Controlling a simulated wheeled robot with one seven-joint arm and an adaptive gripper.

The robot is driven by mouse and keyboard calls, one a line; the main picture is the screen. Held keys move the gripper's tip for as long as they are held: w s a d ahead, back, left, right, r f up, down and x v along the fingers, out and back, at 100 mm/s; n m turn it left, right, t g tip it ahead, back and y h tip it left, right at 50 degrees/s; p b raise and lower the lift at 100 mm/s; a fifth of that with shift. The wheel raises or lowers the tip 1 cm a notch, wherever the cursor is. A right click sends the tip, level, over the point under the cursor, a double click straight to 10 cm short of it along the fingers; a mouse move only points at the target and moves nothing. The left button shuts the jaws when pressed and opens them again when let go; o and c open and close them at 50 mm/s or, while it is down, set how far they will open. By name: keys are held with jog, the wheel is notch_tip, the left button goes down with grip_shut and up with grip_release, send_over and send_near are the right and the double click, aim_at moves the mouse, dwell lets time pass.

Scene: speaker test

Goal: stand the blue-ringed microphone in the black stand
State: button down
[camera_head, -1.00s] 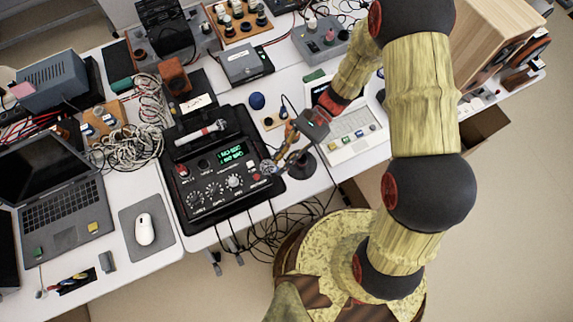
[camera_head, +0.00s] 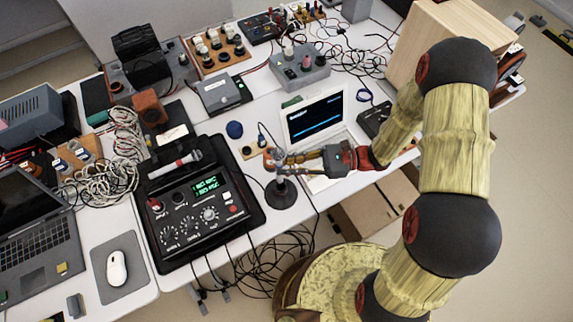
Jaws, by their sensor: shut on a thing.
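My gripper (camera_head: 278,161) is shut on a small, grey-headed thing that looks like the blue-ringed microphone (camera_head: 271,155). It is mostly hidden by the fingers, and I cannot make out its blue ring. The black stand (camera_head: 281,197) has a round base on the white table, right of the black mixer. My gripper is over the stand's upper part. I cannot tell whether the microphone touches the stand or sits in it.
Another microphone (camera_head: 178,164), pale with a red band, lies on the black mixer (camera_head: 190,213). A dark blue ball (camera_head: 235,130) and an open white laptop (camera_head: 314,120) stand behind. Cables hang off the table's front edge.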

jog(key=shift+f+b, duration=2.4)
jog(key=shift+f, duration=0.45)
jog(key=shift+f+b, duration=1.05)
jog(key=shift+f, duration=1)
jog(key=shift+f, duration=0.6)
jog(key=c, duration=1.7)
grip_release()
jog(key=shift+d, duration=0.1)
jog(key=d, duration=0.4)
jog(key=w+d, duration=0.1)
jog(key=d, duration=0.3)
jog(key=w+d, duration=0.1)
jog(key=d, duration=0.2)
jog(key=shift+d, duration=0.4)
